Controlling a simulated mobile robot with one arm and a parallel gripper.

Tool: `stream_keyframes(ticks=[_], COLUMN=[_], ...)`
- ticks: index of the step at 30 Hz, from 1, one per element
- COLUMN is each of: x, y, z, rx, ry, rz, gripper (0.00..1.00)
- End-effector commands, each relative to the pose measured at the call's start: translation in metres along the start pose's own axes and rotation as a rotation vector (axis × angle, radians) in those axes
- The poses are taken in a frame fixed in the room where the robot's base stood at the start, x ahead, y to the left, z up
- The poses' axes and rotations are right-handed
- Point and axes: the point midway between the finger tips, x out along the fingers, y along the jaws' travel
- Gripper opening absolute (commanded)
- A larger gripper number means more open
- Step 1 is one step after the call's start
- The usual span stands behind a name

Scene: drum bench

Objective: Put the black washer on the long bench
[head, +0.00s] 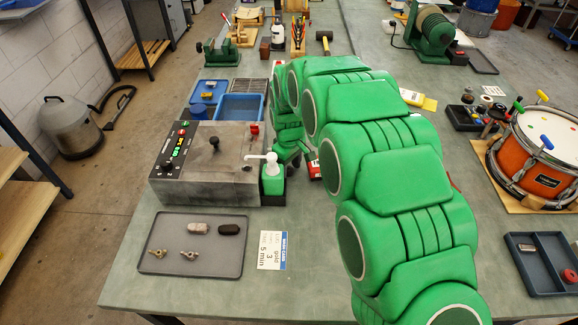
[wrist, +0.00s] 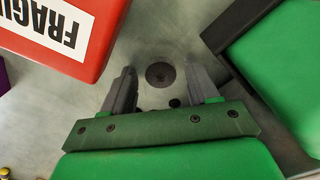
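A dark round disc (wrist: 160,74) with a small centre mark, which looks like the black washer, lies on a grey-green surface in the wrist view. My gripper (wrist: 160,69) is open, with one finger on each side of the disc and gaps between. I cannot tell its height above the disc. A smaller black dot (wrist: 174,103) shows nearer the palm. In the head view my green arm hides the disc and my fingertips. The grey-green bench (head: 200,290) fills the foreground; I cannot tell whether it is the long bench.
A red box marked FRAGILE (wrist: 88,15) is close left of my fingers, and a green block in a dark holder (wrist: 285,80) close right. The head view shows a white-topped pump bottle (head: 270,175), a control box (head: 205,160), a grey tray (head: 190,262) and a drum (head: 540,150).

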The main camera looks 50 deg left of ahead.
Motion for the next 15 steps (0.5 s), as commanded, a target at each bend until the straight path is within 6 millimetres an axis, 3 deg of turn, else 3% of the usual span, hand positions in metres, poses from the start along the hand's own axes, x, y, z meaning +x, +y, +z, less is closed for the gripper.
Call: stream_keyframes(ticks=[8, 15], x=[-0.002, -0.019], y=[0.0, 0.001], z=[0.0, -0.001], rx=[0.0, 0.0], ry=[0.0, 0.002], rz=[0.0, 0.002], gripper=[0.59, 0.59])
